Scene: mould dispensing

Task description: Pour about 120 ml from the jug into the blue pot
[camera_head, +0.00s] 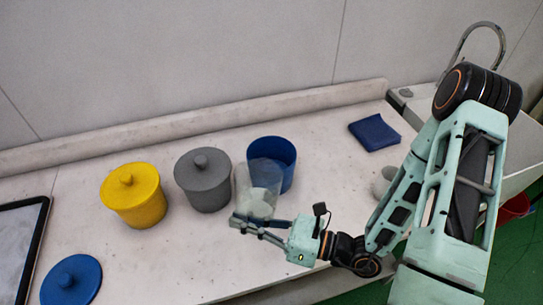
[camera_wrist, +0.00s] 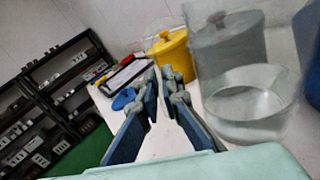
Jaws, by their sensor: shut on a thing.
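The clear jug (camera_head: 257,192) stands about upright in front of the blue pot, overlapping its left side in the head view. Pale contents show low in it; their level is hard to read. The blue pot (camera_head: 284,172) is open on the table, its inside showing. My gripper (camera_head: 258,226) is at the jug's near lower side, shut on it; the exact grip is unclear. In the wrist view the jug (camera_wrist: 252,104) is see-through, right of my fingers (camera_wrist: 168,82). I cannot tell whether its base touches the table. The blue lid (camera_head: 71,281) lies at the front left.
A lidded grey pot (camera_head: 203,183) stands left of the jug, and a lidded yellow pot (camera_head: 134,197) farther left. A dark-rimmed tray (camera_head: 22,240) is at the left edge. A folded blue cloth (camera_head: 374,132) lies right of the blue pot. A low wall runs behind.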

